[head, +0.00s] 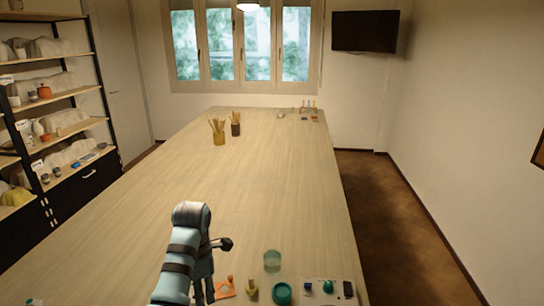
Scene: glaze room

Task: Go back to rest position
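One of my arms (181,262), with pale blue links and dark bands, rises from the bottom edge just left of the middle, over the long wooden table (225,175). It looks like the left arm. A small dark part (224,243) sticks out to its right; I cannot tell whether it is a gripper. No fingertips show clearly and nothing is visibly held. My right arm and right gripper are out of view.
Near the front right are a teal cup (272,261), a green bowl (282,293), an orange piece (225,289), a small yellowish item (252,290) and a pale board (319,298) with small items. Brush pots (219,137) stand farther back. Shelves (62,135) line the left; mid-table is clear.

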